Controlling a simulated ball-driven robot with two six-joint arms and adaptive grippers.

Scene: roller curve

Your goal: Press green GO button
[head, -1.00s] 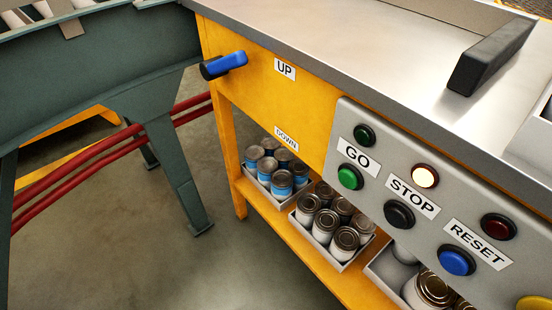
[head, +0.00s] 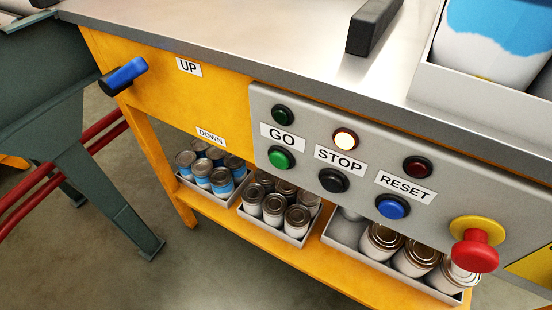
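The green GO button (head: 281,158) sits on the grey control panel (head: 300,196), just below the GO label (head: 283,136). A dark green lamp (head: 283,115) above that label is unlit. To the right is the black STOP button (head: 333,180), with a lit, whitish lamp (head: 345,139) above its label. Further right is the blue RESET button (head: 393,207), with a dark red lamp (head: 417,167) above it. Neither of my grippers is in view.
A red emergency knob (head: 476,250) on a yellow collar sticks out at the panel's right. A blue-handled lever (head: 126,74) protrudes at the left by the UP label. Trays of cans stand on the yellow lower shelf (head: 270,247). A black bar (head: 374,27) lies on the metal top.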

